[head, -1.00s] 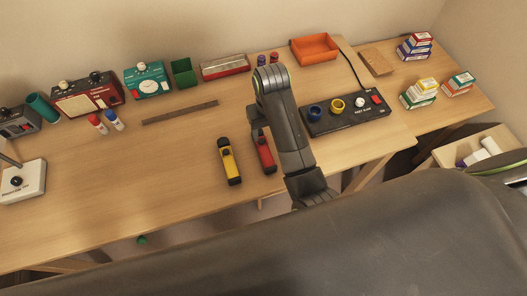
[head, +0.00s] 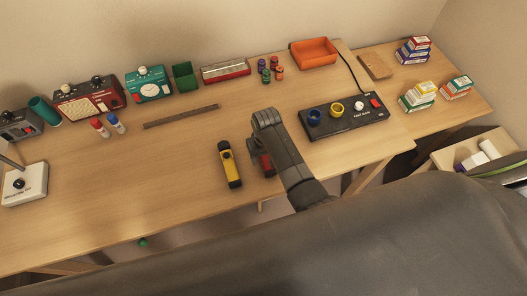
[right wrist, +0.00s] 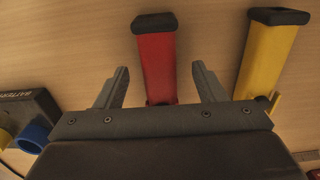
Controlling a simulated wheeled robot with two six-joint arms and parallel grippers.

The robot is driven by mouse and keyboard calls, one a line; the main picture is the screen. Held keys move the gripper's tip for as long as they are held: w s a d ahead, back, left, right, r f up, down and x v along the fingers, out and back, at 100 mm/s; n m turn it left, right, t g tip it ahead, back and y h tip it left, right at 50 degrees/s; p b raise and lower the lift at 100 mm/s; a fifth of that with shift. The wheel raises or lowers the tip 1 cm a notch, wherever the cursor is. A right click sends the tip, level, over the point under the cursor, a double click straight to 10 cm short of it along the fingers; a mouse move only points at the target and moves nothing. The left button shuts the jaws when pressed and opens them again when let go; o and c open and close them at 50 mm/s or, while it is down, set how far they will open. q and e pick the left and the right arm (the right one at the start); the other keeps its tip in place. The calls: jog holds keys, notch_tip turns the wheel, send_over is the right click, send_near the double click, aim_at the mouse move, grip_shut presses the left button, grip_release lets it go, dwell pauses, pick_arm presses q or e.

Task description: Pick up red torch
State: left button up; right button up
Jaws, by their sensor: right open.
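The red torch (head: 266,164) lies on the wooden desk, mostly hidden in the head view by my right arm and gripper (head: 257,150). In the right wrist view the red torch (right wrist: 157,62), with a black end cap, runs between the two fingers of my right gripper (right wrist: 160,70). The fingers are spread, one on each side, with a gap to the torch on both sides. The torch's near end is hidden behind the gripper body. My left gripper is not in view.
A yellow torch (head: 230,166) lies close to the left of the red one; it also shows in the right wrist view (right wrist: 268,52). A black control box (head: 344,119) with blue and yellow rings stands to the right. A dark strip (head: 181,116) lies behind. The desk's left middle is clear.

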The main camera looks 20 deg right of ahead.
jog(key=shift+f, duration=0.95)
jog(key=c, duration=1.2)
jog(key=shift+r, duration=0.1)
